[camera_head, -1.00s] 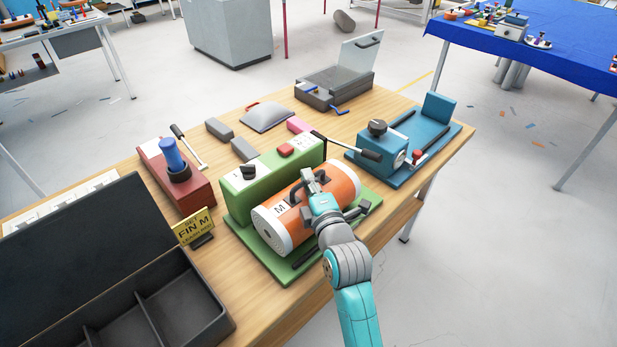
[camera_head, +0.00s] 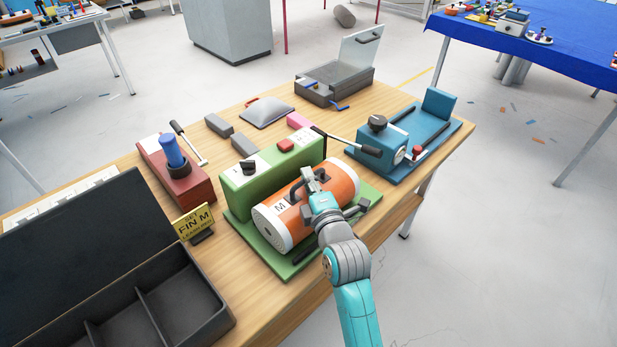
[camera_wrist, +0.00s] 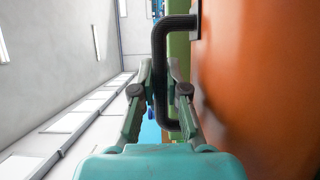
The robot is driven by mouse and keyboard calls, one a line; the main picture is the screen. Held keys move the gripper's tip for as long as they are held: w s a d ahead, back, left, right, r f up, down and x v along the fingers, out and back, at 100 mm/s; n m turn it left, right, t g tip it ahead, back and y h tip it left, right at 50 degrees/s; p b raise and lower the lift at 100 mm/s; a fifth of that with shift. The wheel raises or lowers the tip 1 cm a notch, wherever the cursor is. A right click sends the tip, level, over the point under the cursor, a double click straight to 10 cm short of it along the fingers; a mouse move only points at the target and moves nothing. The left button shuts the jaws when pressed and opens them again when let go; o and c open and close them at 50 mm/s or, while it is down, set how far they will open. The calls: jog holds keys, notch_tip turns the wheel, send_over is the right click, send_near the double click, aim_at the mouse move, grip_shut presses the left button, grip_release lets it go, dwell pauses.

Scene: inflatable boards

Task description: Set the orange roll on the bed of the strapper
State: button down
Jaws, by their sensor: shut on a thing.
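The orange roll (camera_head: 333,185) has white ends and a letter M on its near-left band. It lies lengthwise over the green machine's flat bed (camera_head: 287,262), in front of that machine's upright green body (camera_head: 243,193); I take this green machine to be the strapper. Whether the roll rests on the bed or hangs just above it, I cannot tell. My gripper (camera_head: 314,188) is shut on the roll's dark handle. In the wrist view, my gripper's fingers (camera_wrist: 160,92) close about the black handle (camera_wrist: 172,35), beside the orange surface (camera_wrist: 255,80).
A yellow "SET FIN M" sign (camera_head: 194,223) stands left of the green machine. A black compartment box (camera_head: 160,310) is at front left, a red press (camera_head: 178,172) at left, a blue machine (camera_head: 400,145) at right. Grey blocks (camera_head: 219,126) lie behind.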

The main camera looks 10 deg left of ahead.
jog(key=c, duration=1.1)
grip_release()
jog(key=shift+f, duration=0.1)
jog(key=shift+f, duration=0.1)
jog(key=shift+s, duration=0.1)
jog(key=v, duration=1.2)
